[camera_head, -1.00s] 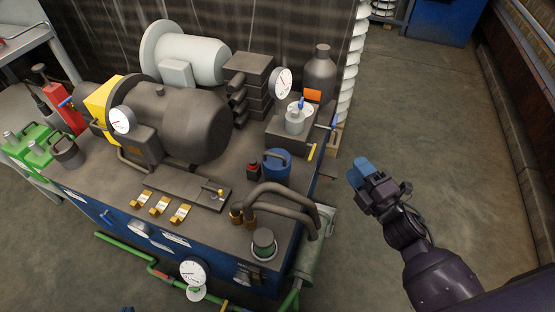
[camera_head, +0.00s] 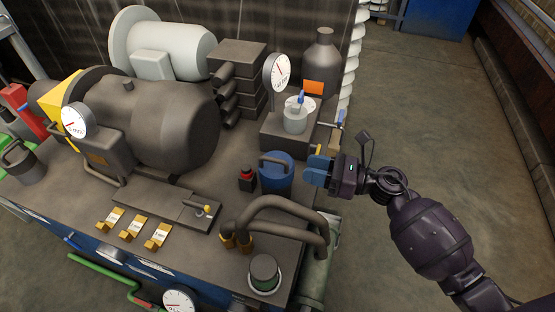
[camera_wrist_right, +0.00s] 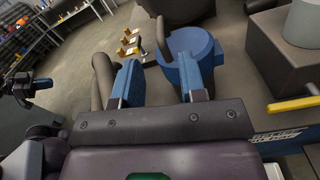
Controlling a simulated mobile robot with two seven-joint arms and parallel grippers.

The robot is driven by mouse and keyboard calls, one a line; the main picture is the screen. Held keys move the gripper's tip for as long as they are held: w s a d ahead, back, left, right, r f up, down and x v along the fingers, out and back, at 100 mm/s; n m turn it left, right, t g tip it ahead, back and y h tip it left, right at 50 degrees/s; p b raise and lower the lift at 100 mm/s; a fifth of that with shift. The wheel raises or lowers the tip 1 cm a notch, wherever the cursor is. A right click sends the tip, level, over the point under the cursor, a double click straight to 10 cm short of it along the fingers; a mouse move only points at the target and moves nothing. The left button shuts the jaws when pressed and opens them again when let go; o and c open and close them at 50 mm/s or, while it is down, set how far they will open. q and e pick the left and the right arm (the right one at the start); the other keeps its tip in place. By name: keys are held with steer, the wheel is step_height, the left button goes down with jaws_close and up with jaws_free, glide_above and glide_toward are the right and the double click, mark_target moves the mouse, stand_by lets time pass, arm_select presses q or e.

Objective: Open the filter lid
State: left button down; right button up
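The filter appears to be the blue round canister (camera_head: 277,181) on the bench, with a flat blue lid and a dark handle (camera_head: 273,162) across its top. It also shows in the right wrist view as a blue cylinder (camera_wrist_right: 196,45) just beyond the fingers. My right gripper (camera_head: 317,170) is just to the right of the canister, its blue fingers pointing at it. In the right wrist view the two fingers (camera_wrist_right: 158,74) stand apart with nothing between them. The right finger overlaps the canister in that picture; I cannot tell any contact. My left gripper is not in the head view.
Thick curved pipes (camera_head: 275,215) stand in front of the canister, and a small red-and-black part (camera_head: 247,180) is to its left. A box with a grey cylinder (camera_head: 296,118) and a yellow-tipped lever (camera_head: 319,150) lies behind. Open floor (camera_head: 430,110) is to the right.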

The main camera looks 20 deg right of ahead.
mark_target(278, 161)
steer(key=x, duration=0.8)
steer(key=shift+w+a, duration=0.2)
steer(key=shift+a, duration=0.05)
jaws_close()
